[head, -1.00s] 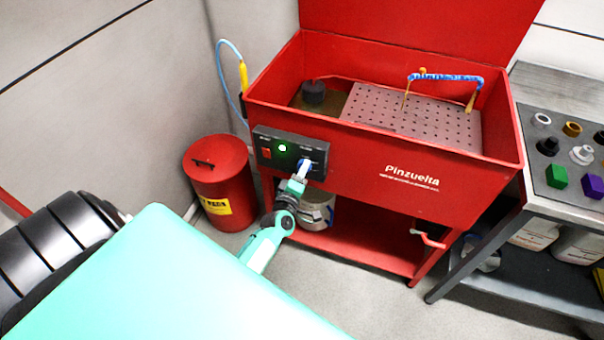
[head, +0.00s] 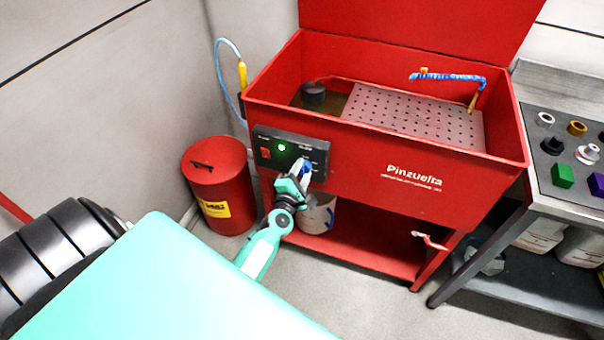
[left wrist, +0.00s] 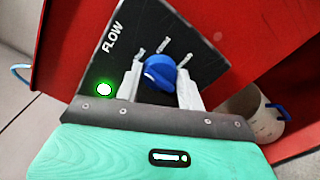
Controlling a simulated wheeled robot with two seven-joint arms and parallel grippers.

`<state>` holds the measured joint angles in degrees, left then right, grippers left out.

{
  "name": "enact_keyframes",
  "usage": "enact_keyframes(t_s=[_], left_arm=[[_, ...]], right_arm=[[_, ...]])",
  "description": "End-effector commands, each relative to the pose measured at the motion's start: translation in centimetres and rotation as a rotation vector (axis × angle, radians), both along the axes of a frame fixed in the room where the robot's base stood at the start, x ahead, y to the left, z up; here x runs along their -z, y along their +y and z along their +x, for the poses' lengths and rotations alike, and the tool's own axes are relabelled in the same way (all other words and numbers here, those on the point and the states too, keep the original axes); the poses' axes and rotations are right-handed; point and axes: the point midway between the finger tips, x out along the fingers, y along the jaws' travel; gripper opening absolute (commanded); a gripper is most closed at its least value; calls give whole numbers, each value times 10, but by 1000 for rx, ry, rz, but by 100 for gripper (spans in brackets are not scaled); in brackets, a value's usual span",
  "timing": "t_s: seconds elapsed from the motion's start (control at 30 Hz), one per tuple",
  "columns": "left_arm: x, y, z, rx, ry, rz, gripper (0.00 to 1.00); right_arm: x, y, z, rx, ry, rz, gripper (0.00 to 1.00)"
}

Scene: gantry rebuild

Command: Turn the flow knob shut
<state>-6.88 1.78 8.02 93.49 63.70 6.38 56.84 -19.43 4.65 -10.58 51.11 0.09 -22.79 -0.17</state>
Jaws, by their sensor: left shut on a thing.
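The blue flow knob (head: 306,168) sits on the right of the black control panel (head: 262,146) at the front of the red parts washer. In the left wrist view the knob (left wrist: 158,72) is between the two pale fingers, beside the word FLOW. My left gripper (head: 302,174) is shut on the knob; the left wrist view shows its fingers (left wrist: 160,84) on either side. A blue spout (head: 448,77) stands over the perforated tray, with no stream visible below its left end. My right gripper is not in view.
A green lamp (head: 282,147) glows and a red switch (head: 265,153) sits on the panel. A red bin (head: 218,180) stands left of the washer. A pail (head: 318,215) is on the lower shelf. A grey bench (head: 560,209) with fittings stands at right.

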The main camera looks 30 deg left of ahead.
Motion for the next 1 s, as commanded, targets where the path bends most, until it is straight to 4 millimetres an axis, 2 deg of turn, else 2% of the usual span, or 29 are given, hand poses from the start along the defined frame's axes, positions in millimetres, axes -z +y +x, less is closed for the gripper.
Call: enact_keyframes(t_s=[0.43, 0.67, 0.7, 0.77, 1.0], left_arm=[[0, 1, 0, -2, -12, -56, 16], [0, 0, 0, -1, -13, -56, 16], [0, 0, 0, -1, -13, -56, 47], [0, 0, 0, -1, -13, -55, 58], [0, 0, 0, -1, -13, -55, 60]], right_arm=[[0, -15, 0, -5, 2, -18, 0], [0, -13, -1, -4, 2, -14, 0], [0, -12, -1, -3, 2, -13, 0], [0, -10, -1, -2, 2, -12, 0], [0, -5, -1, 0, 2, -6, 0]])
